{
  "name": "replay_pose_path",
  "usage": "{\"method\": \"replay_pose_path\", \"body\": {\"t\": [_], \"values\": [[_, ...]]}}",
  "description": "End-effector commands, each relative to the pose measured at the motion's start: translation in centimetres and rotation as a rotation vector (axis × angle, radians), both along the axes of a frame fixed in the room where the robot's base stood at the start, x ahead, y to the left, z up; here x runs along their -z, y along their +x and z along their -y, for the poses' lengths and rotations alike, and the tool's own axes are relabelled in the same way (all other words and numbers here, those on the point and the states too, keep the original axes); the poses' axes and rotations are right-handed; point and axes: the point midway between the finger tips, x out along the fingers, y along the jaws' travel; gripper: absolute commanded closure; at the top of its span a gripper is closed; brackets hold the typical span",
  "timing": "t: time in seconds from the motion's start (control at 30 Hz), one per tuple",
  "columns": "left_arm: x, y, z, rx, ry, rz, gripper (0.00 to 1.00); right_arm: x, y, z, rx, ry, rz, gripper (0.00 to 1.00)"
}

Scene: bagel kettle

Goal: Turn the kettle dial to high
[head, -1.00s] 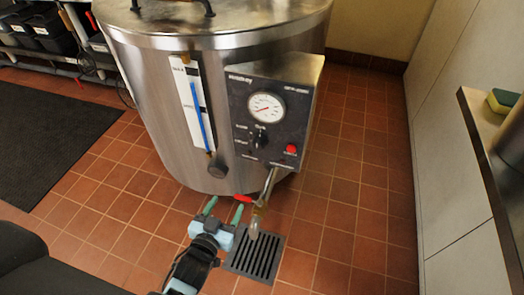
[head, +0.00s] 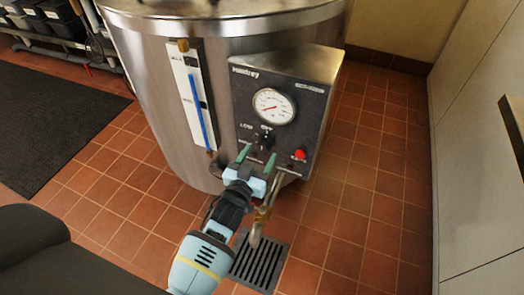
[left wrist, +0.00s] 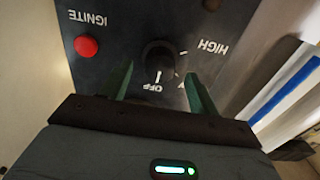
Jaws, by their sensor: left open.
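The big steel kettle (head: 140,75) fills the upper middle of the head view, with a dark control panel (head: 250,85) on its front. The round black dial (head: 267,139) sits below the gauge. In the left wrist view the dial (left wrist: 158,55) shows upside down, its white mark towards OFF; HIGH is printed to its right. My left gripper (head: 257,160) is open just below and in front of the dial. In the left wrist view its green fingers (left wrist: 159,88) stand apart on either side of the dial's lower part; contact cannot be told. My right gripper is not in view.
A white-faced gauge (head: 272,106) is above the dial. A red button (head: 300,154), marked IGNITE in the wrist view, is to its right. A brass-fitted drain pipe (head: 262,215) hangs over a floor grate (head: 258,262). A blue sight tube (head: 200,112) is left of the panel.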

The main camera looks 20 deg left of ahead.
Motion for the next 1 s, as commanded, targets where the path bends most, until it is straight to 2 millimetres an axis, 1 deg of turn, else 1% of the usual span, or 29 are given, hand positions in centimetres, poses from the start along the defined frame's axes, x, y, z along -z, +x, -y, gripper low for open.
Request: {"method": "replay_pose_path", "body": {"t": [0.03,0.1,0.23,0.37,0.57,0.67,0.9,0.93,1.0], "values": [[0.1,0.7,0.0,0.0,0.0,0.001,0.39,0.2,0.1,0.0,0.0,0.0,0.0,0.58],[0.1,1.5,0.0,0.0,0.0,0.0,0.39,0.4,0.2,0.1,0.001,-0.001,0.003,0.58],[0.1,2.4,0.1,0.0,-0.001,-0.001,0.39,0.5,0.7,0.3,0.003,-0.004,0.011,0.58],[0.0,2.7,0.1,0.0,-0.001,-0.001,0.39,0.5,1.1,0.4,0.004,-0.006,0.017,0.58],[0.0,2.7,0.1,0.0,-0.001,-0.001,0.39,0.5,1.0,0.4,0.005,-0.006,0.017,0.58],[0.0,2.7,0.1,0.0,0.0,-0.001,0.49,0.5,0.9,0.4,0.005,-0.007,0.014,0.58],[0.0,2.7,0.1,0.0,0.0,-0.001,0.81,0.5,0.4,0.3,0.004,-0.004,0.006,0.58],[0.0,2.7,0.1,0.0,0.0,-0.001,0.84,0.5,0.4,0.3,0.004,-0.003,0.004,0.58],[0.0,2.7,0.1,0.0,-0.001,-0.001,0.84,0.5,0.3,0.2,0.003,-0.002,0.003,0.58]]}}
